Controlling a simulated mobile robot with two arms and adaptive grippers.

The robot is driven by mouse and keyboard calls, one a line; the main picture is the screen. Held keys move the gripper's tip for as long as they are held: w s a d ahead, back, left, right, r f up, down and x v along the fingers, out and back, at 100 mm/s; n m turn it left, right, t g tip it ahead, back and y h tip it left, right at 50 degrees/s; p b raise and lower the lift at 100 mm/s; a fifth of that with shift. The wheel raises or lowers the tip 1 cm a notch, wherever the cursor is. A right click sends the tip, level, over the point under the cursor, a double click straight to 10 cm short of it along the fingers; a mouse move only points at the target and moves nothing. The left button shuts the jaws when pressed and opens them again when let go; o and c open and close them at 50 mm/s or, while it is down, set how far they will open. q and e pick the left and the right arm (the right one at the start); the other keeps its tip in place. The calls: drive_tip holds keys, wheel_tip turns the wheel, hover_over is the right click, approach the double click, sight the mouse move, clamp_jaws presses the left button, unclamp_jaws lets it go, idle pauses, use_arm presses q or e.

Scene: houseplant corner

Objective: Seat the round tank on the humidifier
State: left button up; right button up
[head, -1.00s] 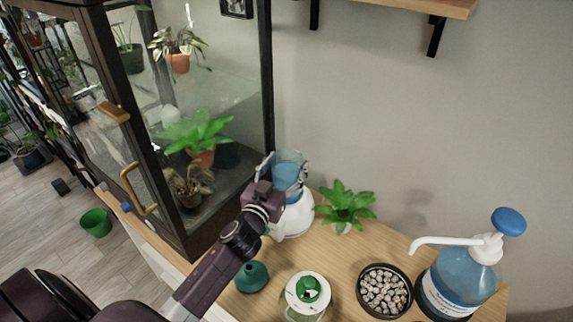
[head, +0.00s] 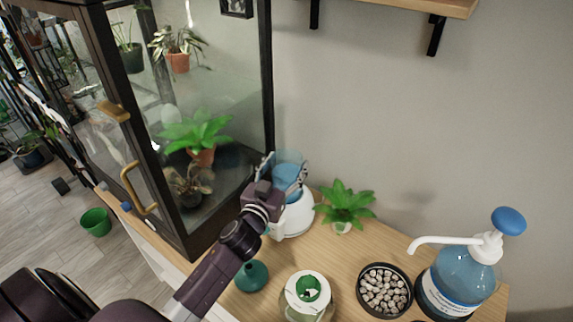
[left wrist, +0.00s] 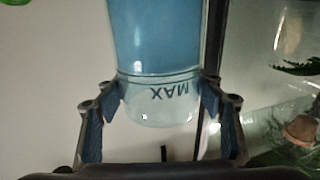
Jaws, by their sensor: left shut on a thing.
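The round tank (head: 289,158) is a clear cylinder with blue water inside. It is upright over the white humidifier base (head: 293,217), near the cabinet's corner. My left gripper (head: 281,172) is shut on the tank. In the left wrist view, the fingers of my left gripper (left wrist: 162,112) press on both sides of the tank (left wrist: 158,45), near a "MAX" mark that appears upside down. The gripper hides part of the joint between tank and base, so I cannot tell whether the tank is fully seated. My right gripper is not in view.
A glass plant cabinet (head: 222,80) stands close on the left. A potted plant (head: 345,206) is just right of the humidifier.

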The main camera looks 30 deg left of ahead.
sight(280, 178)
use_arm(q)
drive_tip(key=shift+f+b, duration=0.35)
drive_tip(key=shift+b, duration=0.05)
drive_tip(key=o, duration=1.8)
drive_tip(key=shift+f, duration=0.25)
drive_tip(key=shift+s+d, duration=0.2)
drive_tip(key=shift+s, duration=1.35)
drive_tip(key=shift+s+d+r+p, duration=0.1)
drive_tip(key=shift+s+d+p, duration=0.15)
drive_tip(key=shift+s, duration=1.75)
drive_tip(key=shift+s+d+p, duration=0.1)
drive_tip(key=shift+s+p, duration=0.1)
drive_tip(key=shift+s, duration=1.8)
